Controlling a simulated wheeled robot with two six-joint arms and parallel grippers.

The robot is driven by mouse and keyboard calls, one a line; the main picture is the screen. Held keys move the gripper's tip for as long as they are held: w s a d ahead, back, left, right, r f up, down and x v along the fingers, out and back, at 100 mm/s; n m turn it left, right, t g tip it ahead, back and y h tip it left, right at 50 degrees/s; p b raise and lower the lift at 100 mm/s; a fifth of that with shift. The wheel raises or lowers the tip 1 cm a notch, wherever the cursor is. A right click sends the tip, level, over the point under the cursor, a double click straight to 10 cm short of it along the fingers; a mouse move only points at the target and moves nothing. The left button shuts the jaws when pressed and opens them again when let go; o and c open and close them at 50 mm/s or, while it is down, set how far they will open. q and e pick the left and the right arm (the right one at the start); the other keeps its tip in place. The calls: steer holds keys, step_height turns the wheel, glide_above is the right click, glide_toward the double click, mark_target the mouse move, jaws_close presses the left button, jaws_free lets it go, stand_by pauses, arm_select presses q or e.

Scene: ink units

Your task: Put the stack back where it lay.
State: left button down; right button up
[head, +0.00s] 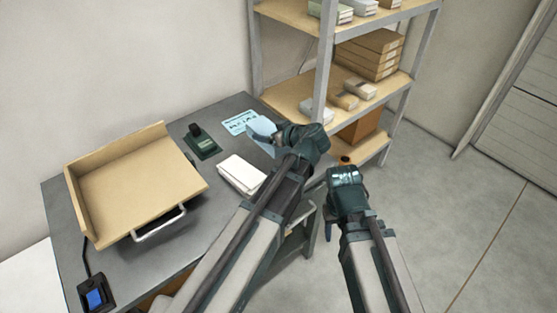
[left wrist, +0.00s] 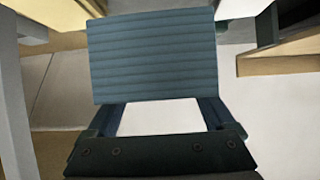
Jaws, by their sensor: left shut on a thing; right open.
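A pale blue stack (head: 261,127) is held up by my left gripper (head: 272,137), over the right end of the grey table. In the left wrist view the stack (left wrist: 152,58) shows as a blue block with parallel ridges or layer lines, between the fingertips. My left gripper is shut on it. A light blue printed sheet (head: 239,122) lies flat on the table just left of the stack. My right gripper (head: 331,222) hangs to the right of the table and holds nothing that I can see; its fingers are mostly hidden.
On the grey table (head: 225,109) are a wooden tray (head: 130,180) with a metal handle, a dark green stamp-like device (head: 201,142), a white stack (head: 242,173) and a black device with a blue screen (head: 96,297). A shelf rack (head: 290,92) with boxes stands behind on the right.

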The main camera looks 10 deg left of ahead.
arm_select(q)
steer(key=shift+f+b, duration=5.1)
steer(key=shift+r, duration=0.15)
steer(key=shift+c, duration=0.9)
jaws_free()
steer(key=shift+f, duration=0.2)
steer(key=shift+o, duration=0.9)
steer(key=shift+s, duration=0.1)
steer(key=shift+r, duration=0.2)
